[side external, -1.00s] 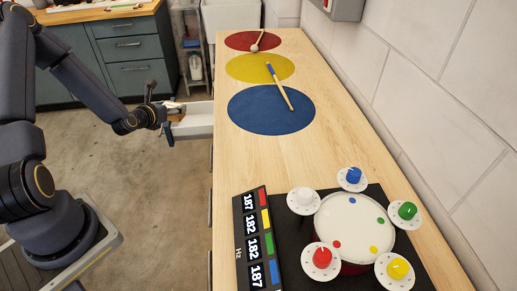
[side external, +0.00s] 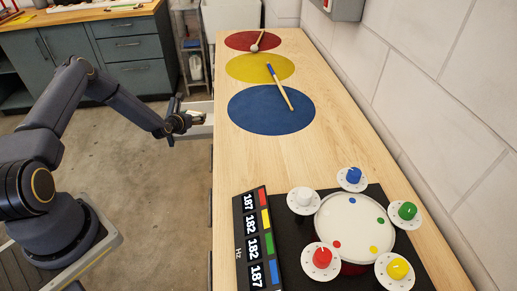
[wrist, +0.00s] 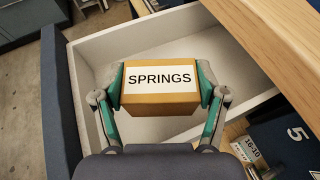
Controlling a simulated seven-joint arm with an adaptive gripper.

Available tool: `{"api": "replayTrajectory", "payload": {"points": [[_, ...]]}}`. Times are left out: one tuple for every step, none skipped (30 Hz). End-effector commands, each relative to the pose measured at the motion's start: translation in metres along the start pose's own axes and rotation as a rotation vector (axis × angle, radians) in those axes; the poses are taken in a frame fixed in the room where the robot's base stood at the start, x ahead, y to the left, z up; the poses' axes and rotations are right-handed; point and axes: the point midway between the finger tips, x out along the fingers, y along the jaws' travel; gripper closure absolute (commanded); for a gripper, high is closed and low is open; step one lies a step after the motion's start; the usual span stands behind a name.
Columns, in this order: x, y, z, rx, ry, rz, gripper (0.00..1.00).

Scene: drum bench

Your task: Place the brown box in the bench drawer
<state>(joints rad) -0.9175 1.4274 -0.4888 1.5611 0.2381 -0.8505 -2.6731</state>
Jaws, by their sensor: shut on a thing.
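The brown box (wrist: 160,105) has a white label reading SPRINGS. In the wrist view it is held between the two fingers of my gripper (wrist: 161,88), which are shut on its left and right sides. The open white bench drawer (wrist: 95,48) lies behind and around the box in that view; the box appears over its interior. I cannot tell how high the box is above the drawer floor. In the side external view my gripper (side external: 188,121) is at the open drawer (side external: 201,108) beside the bench's left edge, and the box is hard to make out there.
The wooden bench (side external: 285,160) carries blue, yellow and red discs with mallets (side external: 280,88), plus a drum pad (side external: 352,225) with coloured knobs in front. In the wrist view the bench edge (wrist: 270,30) is at the upper right, and another compartment with labelled items (wrist: 260,145) is at the lower right.

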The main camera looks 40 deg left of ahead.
Motion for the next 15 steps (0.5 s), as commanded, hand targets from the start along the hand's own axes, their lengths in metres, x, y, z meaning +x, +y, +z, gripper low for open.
{"api": "replayTrajectory", "payload": {"points": [[0.0004, 0.0001, 0.0002, 0.000, -0.002, 0.000, 0.71], [0.0003, 0.0002, 0.0003, 0.000, -0.002, 0.000, 0.71], [0.0002, 0.0002, 0.0005, 0.000, -0.002, 0.000, 0.71], [0.0002, 0.0002, 0.0005, 0.000, -0.002, 0.000, 0.71], [0.0001, 0.0002, 0.0005, 0.000, -0.002, 0.000, 0.71], [0.0001, 0.0002, 0.0003, 0.000, -0.002, 0.001, 0.71], [0.0003, 0.0002, 0.0000, 0.000, -0.001, 0.001, 0.71], [0.0005, 0.0003, -0.0008, 0.000, -0.001, 0.001, 0.71], [0.0010, 0.0003, -0.0021, -0.001, -0.001, 0.001, 0.71], [0.0013, 0.0004, -0.0031, -0.001, -0.001, 0.001, 0.71], [0.0017, 0.0004, -0.0040, -0.001, -0.001, 0.001, 0.71], [0.0022, 0.0005, -0.0051, -0.001, -0.001, 0.001, 0.71], [0.0026, 0.0005, -0.0059, -0.001, -0.001, 0.001, 0.71], [0.0029, 0.0006, -0.0066, -0.001, -0.001, 0.001, 0.71], [0.0033, 0.0006, -0.0076, -0.001, -0.001, 0.001, 0.71]]}}
